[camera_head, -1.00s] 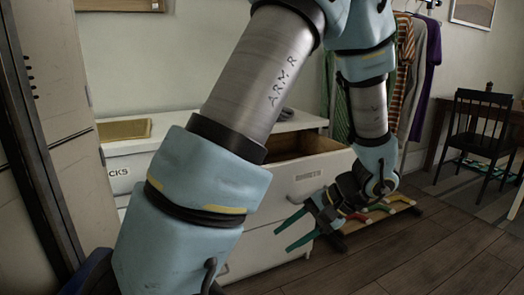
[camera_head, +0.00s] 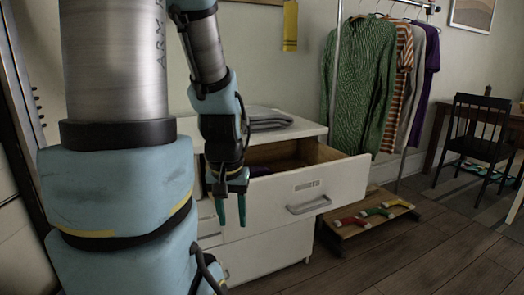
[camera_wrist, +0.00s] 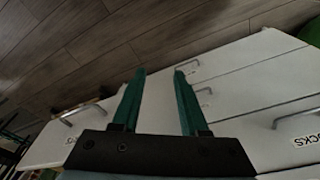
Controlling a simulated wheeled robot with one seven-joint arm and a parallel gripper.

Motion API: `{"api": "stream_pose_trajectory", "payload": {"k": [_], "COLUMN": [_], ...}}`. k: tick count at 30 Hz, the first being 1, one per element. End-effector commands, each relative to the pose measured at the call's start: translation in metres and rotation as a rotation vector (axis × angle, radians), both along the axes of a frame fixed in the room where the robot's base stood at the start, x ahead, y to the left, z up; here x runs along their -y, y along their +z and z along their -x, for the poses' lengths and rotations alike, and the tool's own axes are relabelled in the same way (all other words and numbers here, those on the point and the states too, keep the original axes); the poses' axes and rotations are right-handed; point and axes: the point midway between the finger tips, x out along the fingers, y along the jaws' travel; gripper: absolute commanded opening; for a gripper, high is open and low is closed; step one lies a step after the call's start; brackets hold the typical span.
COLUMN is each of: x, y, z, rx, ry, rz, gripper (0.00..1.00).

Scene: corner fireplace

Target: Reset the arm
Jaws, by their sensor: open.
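My arm fills the left of the head view, with its forearm hanging down in front of the white dresser. My gripper (camera_head: 231,209) points downward beside the dresser's open top drawer, its green fingers apart and nothing between them. In the wrist view, the two green fingers of my gripper (camera_wrist: 160,98) are spread, with the floor and the white drawer fronts beyond them.
Clothes, including a green sweater (camera_head: 362,80), hang behind.

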Motion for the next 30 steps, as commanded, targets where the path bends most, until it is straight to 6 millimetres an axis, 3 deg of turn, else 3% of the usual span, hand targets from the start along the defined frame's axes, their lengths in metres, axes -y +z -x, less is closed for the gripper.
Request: {"api": "stream_pose_trajectory", "payload": {"k": [1,5,12,18,24,30], "x": [0.000,0.000,0.000,0.000,0.000,0.000], "y": [0.019,0.048,0.121,0.171,0.191,0.190], "z": [0.000,0.000,0.000,0.000,0.000,0.000], "rx": [-0.001,-0.001,-0.002,-0.002,-0.003,-0.002], "ry": [0.000,-0.001,-0.001,-0.001,-0.001,-0.001], "rz": [0.000,0.000,-0.001,-0.001,-0.001,-0.001], "gripper": [0.44,0.44,0.44,0.44,0.44,0.44]}}
